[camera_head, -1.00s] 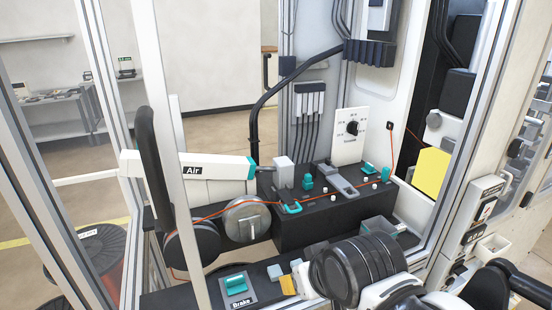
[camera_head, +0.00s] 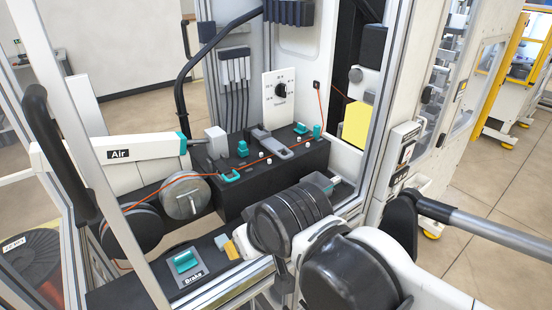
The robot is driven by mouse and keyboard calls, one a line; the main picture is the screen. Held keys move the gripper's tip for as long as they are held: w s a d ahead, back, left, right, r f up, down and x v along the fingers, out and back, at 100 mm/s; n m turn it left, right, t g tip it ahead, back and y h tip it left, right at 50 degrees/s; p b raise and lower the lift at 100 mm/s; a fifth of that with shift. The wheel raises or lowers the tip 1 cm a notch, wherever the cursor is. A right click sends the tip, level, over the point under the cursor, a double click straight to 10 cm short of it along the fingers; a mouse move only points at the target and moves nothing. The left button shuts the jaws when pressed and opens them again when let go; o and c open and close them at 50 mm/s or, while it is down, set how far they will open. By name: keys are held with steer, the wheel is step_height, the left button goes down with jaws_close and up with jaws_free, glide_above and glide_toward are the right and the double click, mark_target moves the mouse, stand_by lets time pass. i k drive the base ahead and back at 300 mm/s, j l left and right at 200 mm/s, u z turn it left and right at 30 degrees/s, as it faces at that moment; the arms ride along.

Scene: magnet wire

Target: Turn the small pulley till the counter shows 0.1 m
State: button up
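A grey metal disc pulley (camera_head: 184,198) with a raised bar on its face sits left of the black block, beside a larger black pulley (camera_head: 131,232). I take the grey disc for the small pulley. An orange wire (camera_head: 160,188) runs from the black pulley across the grey one to a teal clip (camera_head: 229,175).
A white "Air" arm (camera_head: 118,154) juts in at left above the pulleys. A teal Brake switch (camera_head: 186,262) is on the front ledge. A black block (camera_head: 270,180) carries teal clips and a grey lever. Metal frame posts (camera_head: 376,130) and a door handle (camera_head: 58,150) bound the opening.

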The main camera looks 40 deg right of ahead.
mark_target(184, 199)
steer(key=z, duration=1.4)
steer(key=k+u, duration=0.1)
steer(key=u, duration=1.35)
steer(key=j+u, duration=0.45)
steer(key=j, duration=0.6)
